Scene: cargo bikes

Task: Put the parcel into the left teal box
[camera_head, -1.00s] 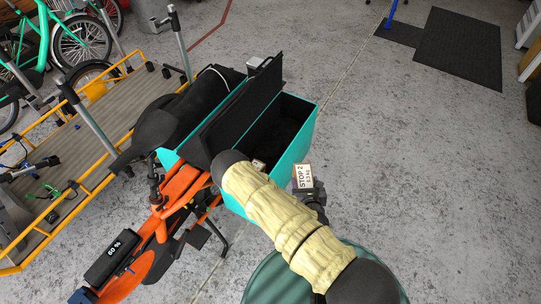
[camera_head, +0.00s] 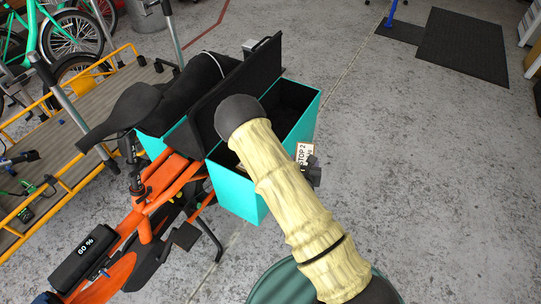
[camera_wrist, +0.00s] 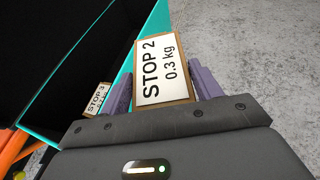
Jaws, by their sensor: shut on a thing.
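The parcel (camera_head: 303,152) is a small brown block with a white label reading STOP 2, 0.3 kg; it also shows in the wrist view (camera_wrist: 165,72). My gripper (camera_head: 313,172) is shut on it, with a purple-grey finger on each side in the wrist view (camera_wrist: 163,90). The parcel is just right of an open teal box (camera_head: 237,192), outside its wall. That box has a dark inside and a raised black lid (camera_head: 247,85); its rim shows in the wrist view (camera_wrist: 150,32). Another teal box (camera_head: 161,143) shows partly across the bike, mostly hidden behind the lid and seat.
A second parcel (camera_wrist: 98,99), labelled STOP 3, lies inside the open box near one end. The orange cargo bike (camera_head: 165,185) and a yellow-railed platform (camera_head: 110,90) stand at left. The grey floor at right is clear, with a dark mat (camera_head: 463,45) farther off.

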